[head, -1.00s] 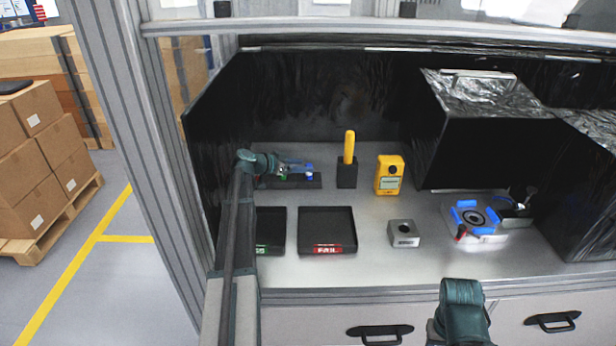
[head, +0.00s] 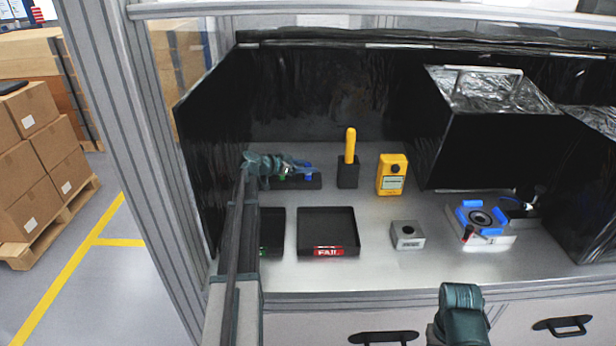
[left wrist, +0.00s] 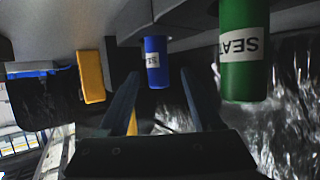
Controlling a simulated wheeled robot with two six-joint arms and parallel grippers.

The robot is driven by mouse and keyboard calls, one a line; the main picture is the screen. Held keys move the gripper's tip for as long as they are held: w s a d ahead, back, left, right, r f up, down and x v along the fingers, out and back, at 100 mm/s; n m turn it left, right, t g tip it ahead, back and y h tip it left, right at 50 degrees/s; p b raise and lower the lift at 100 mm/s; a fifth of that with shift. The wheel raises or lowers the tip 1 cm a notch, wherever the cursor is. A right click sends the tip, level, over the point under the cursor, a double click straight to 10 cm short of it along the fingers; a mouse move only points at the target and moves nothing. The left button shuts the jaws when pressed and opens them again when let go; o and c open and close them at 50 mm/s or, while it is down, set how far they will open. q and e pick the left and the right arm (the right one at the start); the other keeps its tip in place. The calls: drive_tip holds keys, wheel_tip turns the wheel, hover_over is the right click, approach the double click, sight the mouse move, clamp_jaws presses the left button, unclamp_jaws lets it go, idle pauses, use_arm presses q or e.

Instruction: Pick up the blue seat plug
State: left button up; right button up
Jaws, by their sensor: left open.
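The blue seat plug (head: 308,169) stands in the dark rack (head: 313,184) at the back left of the bench. In the left wrist view the blue plug (left wrist: 156,62) carries a white label and appears between the tips of my open left gripper (left wrist: 159,78), with no visible grip on it. The green plug (left wrist: 243,50), labelled SEAT, is to the right of the fingers there. In the head view my left gripper (head: 300,167) reaches in from the left at the rack and hides part of it. My right gripper is out of view; only part of that arm shows.
A black holder (head: 348,174) with a yellow handle and a yellow device (head: 391,175) stand right of the rack. In front are a FAIL tray (head: 328,210), another tray, and a metal block (head: 407,235). A blue fixture (head: 480,217) is at right. The left wall is close to my arm.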

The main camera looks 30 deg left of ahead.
sight(314, 175)
use_arm(q)
drive_tip(key=b+x, duration=0.1)
drive_tip(key=x, duration=0.3)
drive_tip(key=shift+w+d+f+b, duration=0.15)
drive_tip(key=shift+f+b, duration=0.15)
drive_tip(key=shift+r, duration=0.1)
drive_tip(key=shift+c, duration=0.9)
clamp_jaws()
